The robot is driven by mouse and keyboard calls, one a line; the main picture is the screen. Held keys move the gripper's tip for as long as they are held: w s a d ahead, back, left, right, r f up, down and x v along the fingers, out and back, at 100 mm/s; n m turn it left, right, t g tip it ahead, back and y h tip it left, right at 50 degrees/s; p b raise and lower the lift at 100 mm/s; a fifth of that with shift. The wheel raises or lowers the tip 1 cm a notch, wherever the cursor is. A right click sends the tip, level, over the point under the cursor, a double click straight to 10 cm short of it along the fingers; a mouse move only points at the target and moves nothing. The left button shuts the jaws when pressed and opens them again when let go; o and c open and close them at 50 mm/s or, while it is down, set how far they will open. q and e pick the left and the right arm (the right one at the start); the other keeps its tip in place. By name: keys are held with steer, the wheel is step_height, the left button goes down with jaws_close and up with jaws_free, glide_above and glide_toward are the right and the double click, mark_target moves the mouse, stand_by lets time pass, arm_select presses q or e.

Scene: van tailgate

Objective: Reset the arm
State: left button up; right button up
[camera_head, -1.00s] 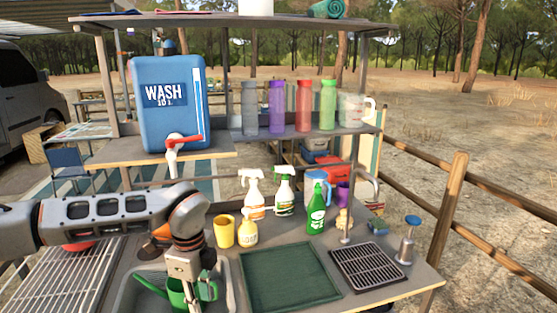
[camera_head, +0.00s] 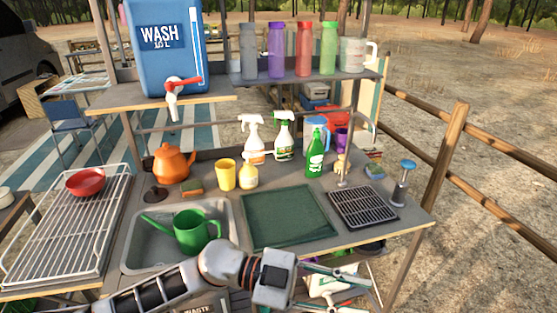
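My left arm comes in from the lower left. Its gripper (camera_head: 368,294) is low in front of the table's front edge, pointing right. Its two fingers are spread apart, with nothing held between them; white and green items show behind and below them. A green watering can (camera_head: 190,232) stands in the grey sink basin (camera_head: 133,257), its spout to the left, apart from the gripper. My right gripper is not in view.
A wire rack (camera_head: 62,240) with a red bowl (camera_head: 86,182) is at left. An orange kettle (camera_head: 173,163), yellow cup (camera_head: 225,175) and several bottles stand at the back. The green mat (camera_head: 288,217) is bare. The blue wash tank (camera_head: 165,50) is on a shelf.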

arm_select(q)
steer(key=w+a+r+n+t+h, duration=0.25)
steer(key=w+a+n+t, duration=0.25)
steer(key=w+n+t, duration=0.6)
steer(key=a+f+n+t+y, duration=0.7)
steer(key=a+f+t+y, duration=0.15)
steer(key=a+f, duration=0.2)
steer(key=s+a+f+n+g+y, duration=0.1)
steer(key=s+a+f+y, duration=0.1)
steer(key=s+a+f, duration=0.2)
steer(key=s+a+f+n+g+y, duration=0.1)
steer(key=s+a+f+g+y, duration=0.1)
steer(key=a+f, duration=0.5)
steer(key=s+a+f+n+g+y, duration=0.1)
steer(key=s+a+f+y, duration=0.3)
steer(key=f, duration=0.9)
steer(key=s+a+n, duration=0.1)
steer(key=s+a, duration=0.1)
steer(key=s, duration=0.1)
steer(key=shift+a+f, duration=0.2)
steer(key=shift+a, duration=0.1)
